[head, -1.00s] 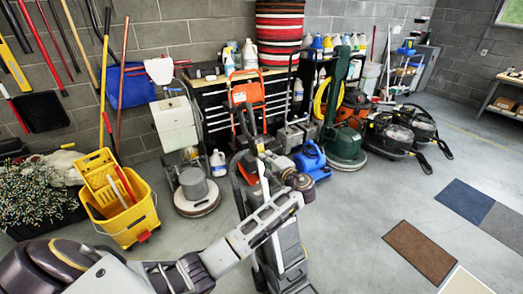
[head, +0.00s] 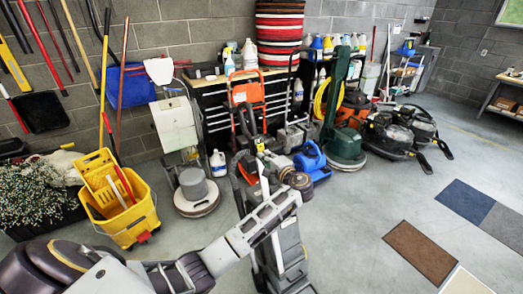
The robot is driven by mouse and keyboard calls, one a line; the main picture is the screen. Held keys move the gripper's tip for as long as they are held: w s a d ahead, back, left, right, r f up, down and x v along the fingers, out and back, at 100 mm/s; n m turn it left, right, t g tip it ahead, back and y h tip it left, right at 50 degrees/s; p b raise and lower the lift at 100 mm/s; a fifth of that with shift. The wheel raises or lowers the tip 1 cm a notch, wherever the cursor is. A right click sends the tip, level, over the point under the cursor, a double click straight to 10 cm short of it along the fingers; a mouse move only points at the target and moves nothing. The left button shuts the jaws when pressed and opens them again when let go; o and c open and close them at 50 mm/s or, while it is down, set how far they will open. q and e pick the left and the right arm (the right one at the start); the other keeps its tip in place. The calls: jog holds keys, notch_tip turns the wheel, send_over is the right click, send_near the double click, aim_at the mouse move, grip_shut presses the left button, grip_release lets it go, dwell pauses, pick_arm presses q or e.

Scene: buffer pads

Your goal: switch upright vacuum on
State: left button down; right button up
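The upright vacuum (head: 291,256) stands on the floor at the lower middle of the head view. It is grey and black, with a dark hose at its upper left. My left arm comes in from the lower left and crosses in front of the vacuum, hiding much of its upper body. My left gripper (head: 255,148) is near the vacuum's upper end, pointing away from me. Its fingers blend with the dark parts behind, so I cannot tell whether they are open, shut or touching the vacuum. The power switch cannot be made out. My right gripper is not in view.
A yellow mop bucket (head: 142,222) stands to the left, near a white-and-grey floor machine (head: 194,190). A blue machine (head: 312,160) and a green floor machine (head: 345,148) stand behind the vacuum. Floor mats (head: 420,252) lie to the right, where the floor is mostly clear.

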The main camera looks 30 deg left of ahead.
pick_arm(q)
jog(key=shift+d+r, duration=0.1)
jog(key=shift+s+d+r+p, duration=0.35)
jog(key=shift+s+d+p, duration=0.15)
jog(key=shift+d, duration=0.3)
jog(key=shift+s+d+r+p, duration=0.35)
jog(key=shift+s+d, duration=0.15)
jog(key=shift+d, duration=0.25)
jog(key=shift+s+d+r+p, duration=0.3)
jog(key=shift+s+d+p, duration=0.2)
jog(key=shift+d, duration=0.3)
jog(key=shift+w, duration=0.1)
dwell(1.5)
